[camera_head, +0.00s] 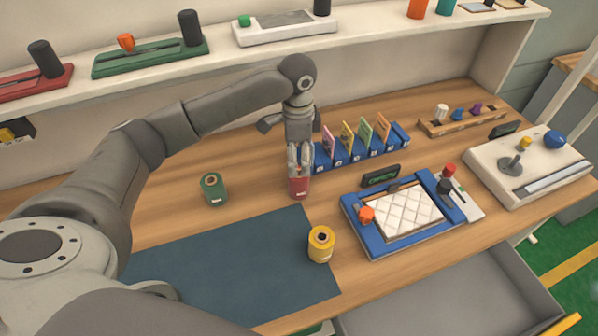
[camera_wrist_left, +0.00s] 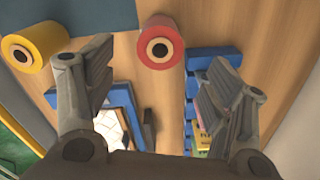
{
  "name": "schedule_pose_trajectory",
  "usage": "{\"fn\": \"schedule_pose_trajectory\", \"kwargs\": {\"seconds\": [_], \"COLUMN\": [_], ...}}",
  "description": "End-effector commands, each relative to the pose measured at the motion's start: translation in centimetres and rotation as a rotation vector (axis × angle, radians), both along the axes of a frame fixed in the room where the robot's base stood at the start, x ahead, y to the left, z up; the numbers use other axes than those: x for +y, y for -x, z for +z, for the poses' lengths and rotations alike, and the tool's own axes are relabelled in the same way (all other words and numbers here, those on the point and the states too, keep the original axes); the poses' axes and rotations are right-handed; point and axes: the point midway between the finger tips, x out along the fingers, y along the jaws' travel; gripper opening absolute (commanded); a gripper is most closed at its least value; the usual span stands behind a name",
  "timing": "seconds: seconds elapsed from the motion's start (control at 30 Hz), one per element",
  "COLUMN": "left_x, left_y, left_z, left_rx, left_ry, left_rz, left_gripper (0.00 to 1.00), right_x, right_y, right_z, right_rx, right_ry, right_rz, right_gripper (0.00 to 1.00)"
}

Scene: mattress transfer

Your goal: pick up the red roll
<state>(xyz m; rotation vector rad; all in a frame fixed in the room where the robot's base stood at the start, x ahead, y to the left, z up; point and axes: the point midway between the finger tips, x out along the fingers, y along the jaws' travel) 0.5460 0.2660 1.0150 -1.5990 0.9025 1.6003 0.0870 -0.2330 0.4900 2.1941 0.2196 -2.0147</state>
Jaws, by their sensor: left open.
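The red roll (camera_head: 299,187) stands upright on the wooden table, left of the blue-framed mattress tray. My left gripper (camera_head: 300,160) is directly above it, pointing down, and hides its upper part in the head view. In the left wrist view the red roll (camera_wrist_left: 161,48) shows its round end with a dark core, ahead of and between the two spread fingers (camera_wrist_left: 155,90). The fingers are open and hold nothing; I cannot tell exactly how far the tips are from the roll. My right gripper is not in view.
A green roll (camera_head: 213,189) stands to the left and a yellow roll (camera_head: 321,244) in front, by the dark mat (camera_head: 230,268). A blue rack (camera_head: 366,147) with colored cards is close behind the gripper. The blue tray (camera_head: 352,222) is to the right. A shelf (camera_head: 200,68) runs along the back.

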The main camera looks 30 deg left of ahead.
Motion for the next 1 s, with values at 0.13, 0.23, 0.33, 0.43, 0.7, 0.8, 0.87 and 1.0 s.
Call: {"fn": "schedule_pose_trajectory", "kwargs": {"seconds": [0.13, 0.23, 0.33, 0.43, 0.7, 0.8, 0.87, 1.0], "left_x": [0.0, 0.0, 0.0, 0.0, 0.0, 0.0, 0.0, 0.0], "left_y": [0.1, 0.0, 0.0, -0.1, -0.4, -0.4, -0.5, -0.4], "left_z": [-2.3, -3.3, -3.9, -4.8, -8.4, -8.9, -9.0, -9.0], "left_rx": [0.004, 0.003, 0.003, 0.004, 0.003, 0.001, 0.0, 0.0], "left_ry": [-0.001, -0.001, -0.001, -0.001, -0.001, -0.001, -0.001, -0.001], "left_rz": [0.001, 0.001, 0.0, 0.0, 0.0, 0.0, 0.0, 0.0], "left_gripper": [0.76, 0.76, 0.76, 0.76, 0.76, 0.76, 0.76, 0.76], "right_x": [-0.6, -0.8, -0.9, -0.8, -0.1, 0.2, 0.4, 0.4], "right_y": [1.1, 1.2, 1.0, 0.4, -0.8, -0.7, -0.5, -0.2], "right_z": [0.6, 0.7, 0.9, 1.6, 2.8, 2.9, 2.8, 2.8], "right_rx": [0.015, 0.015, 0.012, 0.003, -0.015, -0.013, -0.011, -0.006], "right_ry": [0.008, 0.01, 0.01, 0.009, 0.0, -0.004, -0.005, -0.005], "right_rz": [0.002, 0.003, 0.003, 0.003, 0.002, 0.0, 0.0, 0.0], "right_gripper": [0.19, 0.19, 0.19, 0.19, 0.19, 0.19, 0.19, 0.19]}}
